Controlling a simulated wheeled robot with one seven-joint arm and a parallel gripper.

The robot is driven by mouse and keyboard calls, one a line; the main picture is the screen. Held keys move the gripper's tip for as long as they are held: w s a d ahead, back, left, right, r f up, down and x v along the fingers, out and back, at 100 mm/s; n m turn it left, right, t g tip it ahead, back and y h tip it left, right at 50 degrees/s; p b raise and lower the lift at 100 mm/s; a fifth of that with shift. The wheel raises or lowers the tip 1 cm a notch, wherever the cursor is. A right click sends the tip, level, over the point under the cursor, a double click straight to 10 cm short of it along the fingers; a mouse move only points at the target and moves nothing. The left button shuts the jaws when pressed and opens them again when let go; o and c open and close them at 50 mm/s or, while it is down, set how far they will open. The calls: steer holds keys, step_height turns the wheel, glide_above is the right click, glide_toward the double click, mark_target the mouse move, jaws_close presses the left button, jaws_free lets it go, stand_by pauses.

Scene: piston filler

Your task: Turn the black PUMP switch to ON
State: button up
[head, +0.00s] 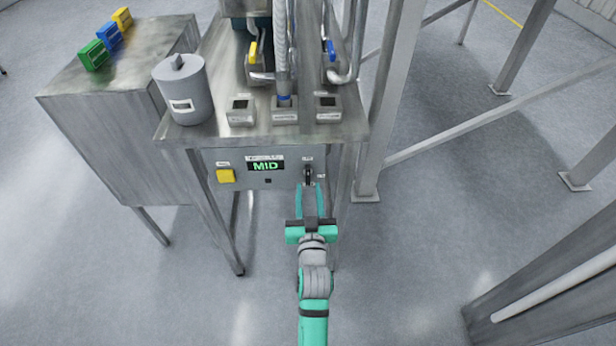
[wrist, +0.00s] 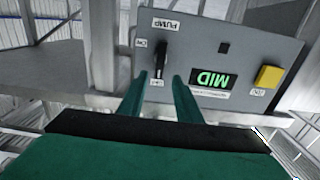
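The black PUMP switch (head: 308,175) is a small upright lever on the right part of the grey control panel (head: 284,181). It also shows in the wrist view (wrist: 161,58), where the panel appears upside down. Its handle runs roughly along the panel's vertical, with small position labels at one end and at one side, too small to read surely. My gripper (head: 310,188) is in front of the panel at the switch. In the wrist view my gripper (wrist: 159,77) is open, its two green fingertips apart, either side of the switch's lower end in that picture. Contact cannot be told.
A green MID display (head: 265,166) and a yellow button (head: 226,176) sit left of the switch. The metal table (head: 215,140) above holds a grey canister (head: 182,90) and machine parts. A steel frame leg (head: 385,110) stands close on the right. Floor in front is free.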

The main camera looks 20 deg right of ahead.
mark_target(308, 175)
steer(key=shift+x, duration=3.05)
jaws_close()
